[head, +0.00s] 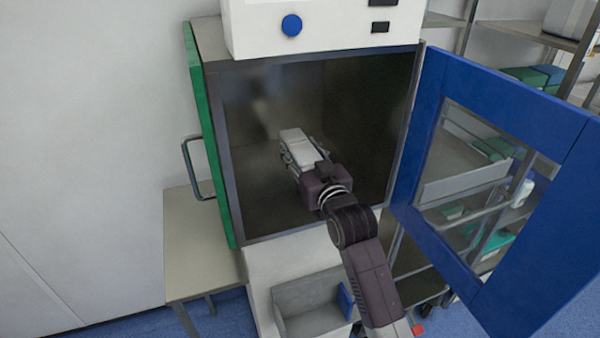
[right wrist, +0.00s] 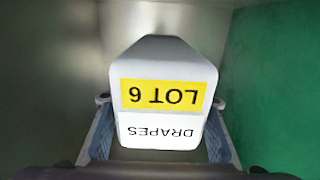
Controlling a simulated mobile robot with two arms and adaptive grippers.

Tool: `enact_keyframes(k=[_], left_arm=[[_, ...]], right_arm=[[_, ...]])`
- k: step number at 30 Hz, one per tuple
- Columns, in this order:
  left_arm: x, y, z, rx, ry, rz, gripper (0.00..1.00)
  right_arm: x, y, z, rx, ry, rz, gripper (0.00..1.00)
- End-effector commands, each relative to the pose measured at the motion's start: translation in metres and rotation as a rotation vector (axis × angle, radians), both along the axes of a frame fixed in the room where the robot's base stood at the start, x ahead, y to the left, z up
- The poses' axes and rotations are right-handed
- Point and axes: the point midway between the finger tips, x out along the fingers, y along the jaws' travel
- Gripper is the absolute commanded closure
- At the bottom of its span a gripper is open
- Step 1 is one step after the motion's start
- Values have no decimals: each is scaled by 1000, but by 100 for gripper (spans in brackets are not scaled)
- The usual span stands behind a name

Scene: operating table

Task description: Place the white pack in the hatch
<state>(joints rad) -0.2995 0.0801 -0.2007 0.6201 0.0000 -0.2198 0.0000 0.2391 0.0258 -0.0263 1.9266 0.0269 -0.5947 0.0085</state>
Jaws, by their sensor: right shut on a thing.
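The white pack (head: 297,142) is inside the hatch (head: 365,105), held in front of its dark inner wall. My right gripper (head: 303,155) reaches in through the open front and is shut on the pack. In the right wrist view the pack (right wrist: 163,60) sits between the two fingers (right wrist: 160,104), with a yellow "LOT 6" band and a "DRAPES" label upside down. Whether the pack touches the hatch floor I cannot tell. My left gripper is not in view.
The blue door (head: 423,130) with a window stands wide open on the right. A green door (head: 205,130) with a handle is on the hatch's left side. A small table (head: 195,245) stands at the left, and shelves (head: 520,30) stand behind the blue door.

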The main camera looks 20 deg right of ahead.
Motion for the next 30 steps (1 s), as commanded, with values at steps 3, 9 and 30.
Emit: enact_keyframes(k=[3, 9, 30], left_arm=[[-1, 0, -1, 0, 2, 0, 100], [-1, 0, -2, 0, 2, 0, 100], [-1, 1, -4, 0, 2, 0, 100]], right_arm=[[0, 0, -15, 0, -3, 0, 89], [0, 0, -35, 0, -1, 0, 89], [0, 0, -66, 0, -2, 0, 46]])
